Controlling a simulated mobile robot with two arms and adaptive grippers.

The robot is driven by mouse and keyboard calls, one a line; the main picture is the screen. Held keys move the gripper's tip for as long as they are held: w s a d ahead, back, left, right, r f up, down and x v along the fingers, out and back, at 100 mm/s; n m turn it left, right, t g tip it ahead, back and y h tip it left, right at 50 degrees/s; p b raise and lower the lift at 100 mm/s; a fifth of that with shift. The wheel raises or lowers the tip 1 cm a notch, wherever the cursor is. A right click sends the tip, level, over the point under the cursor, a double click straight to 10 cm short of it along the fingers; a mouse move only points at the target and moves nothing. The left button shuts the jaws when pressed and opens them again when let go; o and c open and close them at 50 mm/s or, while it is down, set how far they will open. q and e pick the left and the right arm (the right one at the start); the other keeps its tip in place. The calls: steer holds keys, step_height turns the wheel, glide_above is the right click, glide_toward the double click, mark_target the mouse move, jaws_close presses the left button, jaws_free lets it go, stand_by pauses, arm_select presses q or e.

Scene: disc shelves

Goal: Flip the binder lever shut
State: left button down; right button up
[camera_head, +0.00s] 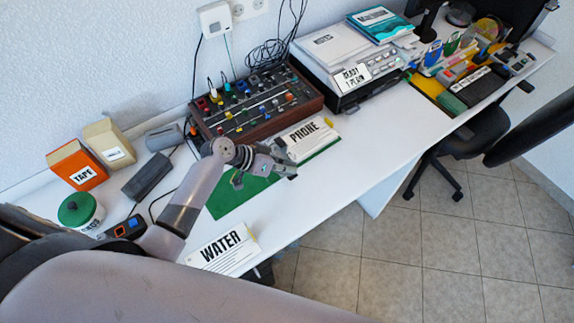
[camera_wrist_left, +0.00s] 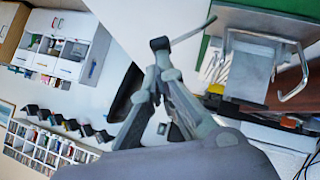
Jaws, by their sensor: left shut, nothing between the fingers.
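An open green binder (camera_head: 228,201) lies on the white desk below my left gripper (camera_head: 284,168). In the wrist view, its metal plate (camera_wrist_left: 250,72) and bent wire rings (camera_wrist_left: 295,85) show at the right, beside the green cover (camera_wrist_left: 222,18). My left gripper is also in the wrist view (camera_wrist_left: 160,46); it is shut with nothing held, left of the metal plate. A thin grey rod (camera_wrist_left: 195,29) shows at the fingertips; I cannot tell whether it is the binder lever or touches them. In the head view my gripper and wrist hide the lever area. My right gripper is not in view.
A WATER sign (camera_head: 222,250) lies in front. A dark block (camera_head: 147,177) and orange TAPE box (camera_head: 77,164) are at left.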

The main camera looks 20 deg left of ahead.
arm_select(q)
steer(key=shift+s+d+f+m+t+y+p, duration=0.3)
steer(key=shift+s+d+m+t+y+p, duration=0.15)
steer(key=shift+d+y, duration=0.25)
steer(key=shift+s+f, duration=0.1)
steer(key=shift+f, duration=0.05)
steer(key=shift+a, duration=0.1)
steer(key=shift+w+a+r, duration=0.2)
steer(key=shift+w+a, duration=0.3)
steer(key=shift+r, duration=0.1)
